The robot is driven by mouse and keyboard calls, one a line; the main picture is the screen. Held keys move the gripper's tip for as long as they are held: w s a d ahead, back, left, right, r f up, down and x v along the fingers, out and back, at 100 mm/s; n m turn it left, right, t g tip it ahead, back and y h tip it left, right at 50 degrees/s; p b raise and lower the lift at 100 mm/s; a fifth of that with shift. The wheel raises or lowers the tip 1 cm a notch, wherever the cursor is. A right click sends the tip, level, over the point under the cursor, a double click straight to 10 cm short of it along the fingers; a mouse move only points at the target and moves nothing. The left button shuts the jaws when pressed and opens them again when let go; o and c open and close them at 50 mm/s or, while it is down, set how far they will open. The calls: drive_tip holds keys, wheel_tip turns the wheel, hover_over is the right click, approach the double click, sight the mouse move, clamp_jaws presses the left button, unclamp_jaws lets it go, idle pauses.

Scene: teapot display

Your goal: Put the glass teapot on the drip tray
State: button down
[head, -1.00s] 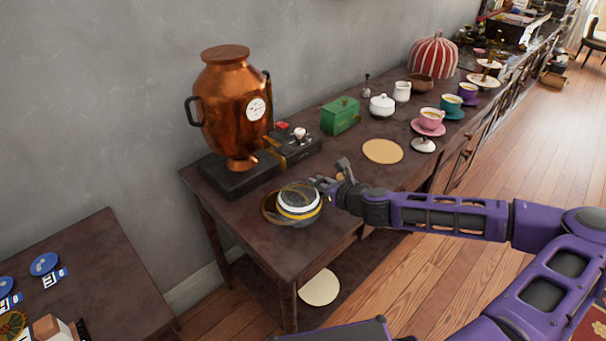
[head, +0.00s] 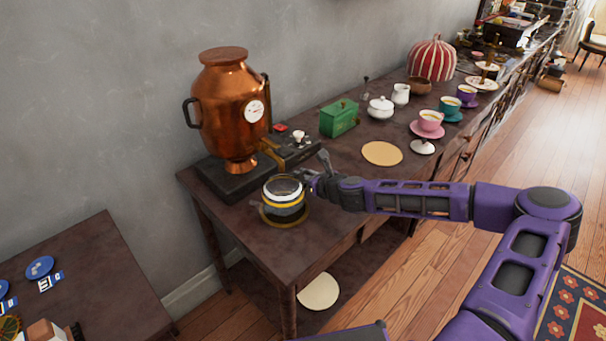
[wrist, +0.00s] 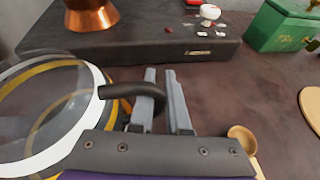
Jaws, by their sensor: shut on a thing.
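The glass teapot (head: 285,196) has a clear top, a white band and a yellow band. It is near the front-left corner of the dark table, in front of the copper urn. My gripper (head: 309,182) is shut on its dark handle (wrist: 122,90), which passes between the fingers in the wrist view (wrist: 168,100). A dark gold round edge (head: 288,224) shows below the teapot; I cannot tell whether it is the drip tray. I cannot tell whether the teapot touches the table.
The copper urn (head: 232,115) stands on a black base (head: 222,181) behind the teapot. A green box (head: 339,118), a tan round mat (head: 382,153) and several cups are to the right. A wooden spoon (wrist: 242,134) lies near my gripper. Bare tabletop (head: 245,225) lies left of the teapot.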

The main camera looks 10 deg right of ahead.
drive_tip(key=c, duration=0.9)
unclamp_jaws()
drive_tip(key=shift+s+d+r, duration=0.15)
drive_tip(key=shift+s+r, duration=0.05)
drive_tip(key=p+v, duration=0.1)
drive_tip(key=v, duration=1)
drive_tip(key=shift+s+r+p, duration=0.2)
drive_tip(key=shift+p, duration=0.15)
